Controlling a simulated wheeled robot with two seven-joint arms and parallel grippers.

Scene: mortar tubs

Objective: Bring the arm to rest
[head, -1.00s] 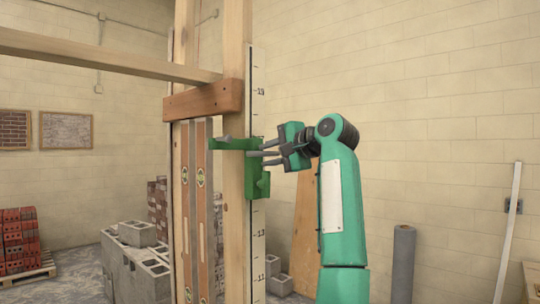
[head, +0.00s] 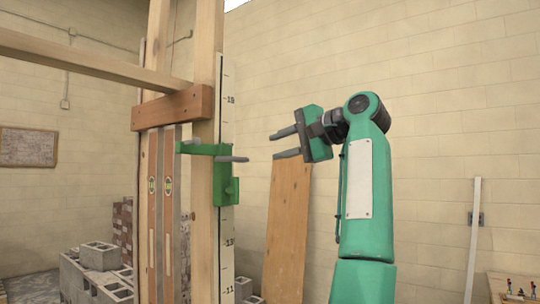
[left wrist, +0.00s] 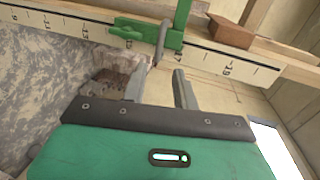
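My left gripper (head: 274,146) is open and empty, its two grey fingers pointing left. It hangs in the air to the right of a green clamp (head: 222,177), with a clear gap between them. In the left wrist view the fingers (left wrist: 157,84) also stand apart with nothing between them. The clamp (left wrist: 135,31) sits on a wooden post (head: 203,165) with a marked white scale (head: 227,110); its grey handle sticks out to the right. My arm rises from the lower right and bends at the top. My right gripper is not in view.
A wooden frame fills the left, with a brown crosspiece (head: 172,108) and two spirit levels (head: 153,200). Grey blocks (head: 100,256) stand below. A plank (head: 287,232) leans on the wall behind my gripper. The air above and right of my arm looks free.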

